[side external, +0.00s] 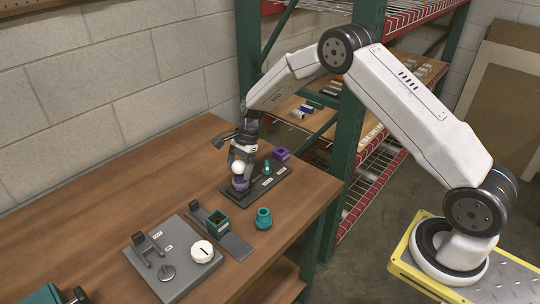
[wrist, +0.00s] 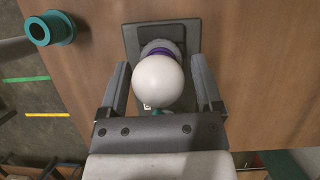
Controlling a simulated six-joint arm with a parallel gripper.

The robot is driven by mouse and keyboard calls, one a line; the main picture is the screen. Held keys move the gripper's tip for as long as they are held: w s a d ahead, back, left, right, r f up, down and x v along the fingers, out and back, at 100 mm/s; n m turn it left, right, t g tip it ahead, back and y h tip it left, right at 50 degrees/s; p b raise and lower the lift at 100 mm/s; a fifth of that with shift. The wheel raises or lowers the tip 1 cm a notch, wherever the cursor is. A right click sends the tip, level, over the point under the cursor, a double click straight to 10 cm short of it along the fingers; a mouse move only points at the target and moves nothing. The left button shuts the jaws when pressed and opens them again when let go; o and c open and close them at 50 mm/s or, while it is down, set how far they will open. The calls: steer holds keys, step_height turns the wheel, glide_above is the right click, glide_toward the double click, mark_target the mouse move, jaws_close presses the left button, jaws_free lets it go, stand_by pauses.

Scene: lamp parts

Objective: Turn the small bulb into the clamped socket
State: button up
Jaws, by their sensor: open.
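The small white bulb (side external: 239,168) stands over a purple socket (side external: 240,184) on a dark base plate (side external: 262,186) on the wooden table. In the wrist view the bulb (wrist: 158,84) hides most of the socket; a purple ring (wrist: 160,49) shows at its far edge. I cannot tell how deep the bulb sits. My gripper (wrist: 159,72) is open, with one finger on each side of the bulb and a visible gap to each. In the side view my gripper (side external: 241,157) points down around the bulb.
On the same plate are a small teal piece (side external: 266,168) and another purple part (side external: 281,154). Nearer the front are a dark green square holder (side external: 218,222), a teal flanged part (side external: 263,218) and a grey fixture board (side external: 172,262) with a white round cap (side external: 201,251).

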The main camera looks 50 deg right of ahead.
steer(key=shift+n+g, duration=0.6)
steer(key=shift+n, duration=0.8)
steer(key=shift+n, duration=0.8)
steer(key=n+g+h, duration=0.1)
steer(key=n+g, duration=0.1)
steer(key=n, duration=0.2)
steer(key=shift+n+h, duration=0.4)
steer(key=shift+n, duration=0.3)
steer(key=n, duration=0.2)
steer(key=shift+a+n+g+h, duration=0.1)
steer(key=shift+n+g+h, duration=0.2)
steer(key=shift+g+h, duration=0.1)
steer(key=n+h, duration=0.1)
steer(key=n, duration=0.3)
steer(key=shift+h, duration=0.3)
